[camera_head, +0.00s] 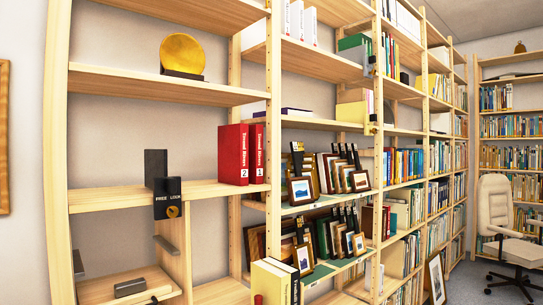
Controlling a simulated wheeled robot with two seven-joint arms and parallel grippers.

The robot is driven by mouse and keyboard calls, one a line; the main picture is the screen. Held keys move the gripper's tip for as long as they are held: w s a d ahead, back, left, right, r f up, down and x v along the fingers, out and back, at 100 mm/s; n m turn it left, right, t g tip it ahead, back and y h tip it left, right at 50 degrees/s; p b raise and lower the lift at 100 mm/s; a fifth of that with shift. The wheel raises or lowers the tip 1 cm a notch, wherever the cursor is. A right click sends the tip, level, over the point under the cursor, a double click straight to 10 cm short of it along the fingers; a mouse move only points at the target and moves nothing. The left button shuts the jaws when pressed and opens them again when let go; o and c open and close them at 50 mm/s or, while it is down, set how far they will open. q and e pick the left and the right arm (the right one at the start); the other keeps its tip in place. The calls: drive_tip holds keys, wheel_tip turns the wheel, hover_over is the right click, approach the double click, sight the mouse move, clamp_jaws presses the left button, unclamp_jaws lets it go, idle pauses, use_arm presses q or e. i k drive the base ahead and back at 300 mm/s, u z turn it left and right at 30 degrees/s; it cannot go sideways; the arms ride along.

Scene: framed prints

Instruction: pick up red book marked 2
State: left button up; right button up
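The red book marked 2 (233,155) stands upright on the middle shelf of the nearest bookcase bay, near its right end. Its spine faces me, with white lettering and a white 2 near the bottom. A matching red book marked 1 (257,155) stands close against its right side. No gripper shows on or near the books. Neither my left nor my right gripper can be seen in the head view.
The shelf (205,190) left of the books is bare up to a dark block (155,167) and a black labelled piece (168,198). A gold disc (182,54) stands on the shelf above. Framed pictures (301,190) fill the bay to the right. An office chair (497,212) stands farther right.

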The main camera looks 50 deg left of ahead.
sight(232, 140)
drive_tip(key=i, duration=1.55)
drive_tip(key=u, duration=2.05)
